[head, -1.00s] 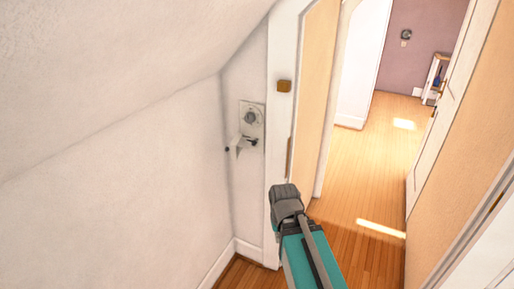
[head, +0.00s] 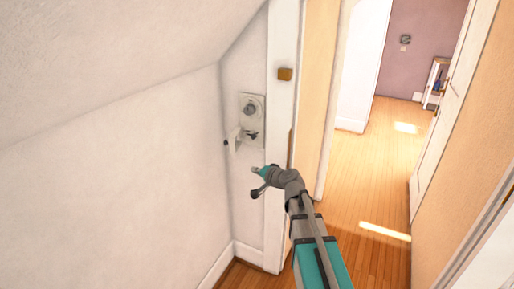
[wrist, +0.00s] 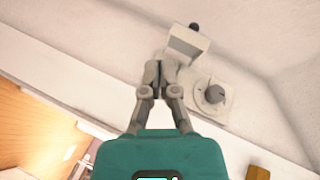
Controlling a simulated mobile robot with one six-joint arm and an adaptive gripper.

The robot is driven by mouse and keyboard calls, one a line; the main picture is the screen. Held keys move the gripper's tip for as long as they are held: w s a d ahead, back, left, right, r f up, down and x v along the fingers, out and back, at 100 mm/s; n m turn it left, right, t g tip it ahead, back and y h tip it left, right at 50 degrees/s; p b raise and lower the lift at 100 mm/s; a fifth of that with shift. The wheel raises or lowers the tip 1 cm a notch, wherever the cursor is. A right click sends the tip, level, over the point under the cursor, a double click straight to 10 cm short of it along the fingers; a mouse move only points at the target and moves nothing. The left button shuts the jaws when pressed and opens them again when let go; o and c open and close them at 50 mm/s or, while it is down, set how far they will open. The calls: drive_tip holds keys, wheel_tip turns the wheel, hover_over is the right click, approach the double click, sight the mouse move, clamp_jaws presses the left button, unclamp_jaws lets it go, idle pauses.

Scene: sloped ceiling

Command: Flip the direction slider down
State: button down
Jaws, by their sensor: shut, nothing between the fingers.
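A pale wall plate (head: 252,102) with a round grey knob (head: 249,109) is on the narrow wall left of the door frame. A white protruding piece (head: 236,138) with a dark tip sits just below the knob; I cannot tell for sure that it is the direction slider. In the wrist view the white piece (wrist: 187,42) and the knob (wrist: 213,94) appear ahead and to the right of the fingertips. My gripper (wrist: 160,68) is shut and empty, its tips near the white piece; contact cannot be told. In the head view my gripper (head: 258,180) is below the plate.
A sloped ceiling (head: 120,70) comes down close on the left. A white door frame (head: 283,130) with a small brown block (head: 285,74) stands right of the plate. An open doorway with wooden floor (head: 375,170) lies further right.

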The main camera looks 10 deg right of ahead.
drive_tip(key=w+d+r+m+t+h+b, duration=0.1)
drive_tip(key=w+d+m+t+h+b, duration=0.2)
drive_tip(key=w+d+m, duration=0.4)
drive_tip(key=shift+w+d+r+m+t+h, duration=0.25)
drive_tip(key=shift+d+r+m+t+h, duration=0.1)
drive_tip(key=shift+d+m+t+h, duration=0.65)
drive_tip(key=shift+w, duration=0.1)
approach(256, 137)
drive_tip(key=w, duration=0.1)
drive_tip(key=w+d, duration=0.1)
drive_tip(key=w, duration=0.1)
drive_tip(key=w+d, duration=0.1)
drive_tip(key=shift+w+r, duration=0.1)
drive_tip(key=shift+w, duration=0.1)
drive_tip(key=shift+w+a, duration=0.55)
drive_tip(key=shift+a, duration=0.25)
drive_tip(key=shift+w+a, duration=0.5)
drive_tip(key=shift+a, duration=0.3)
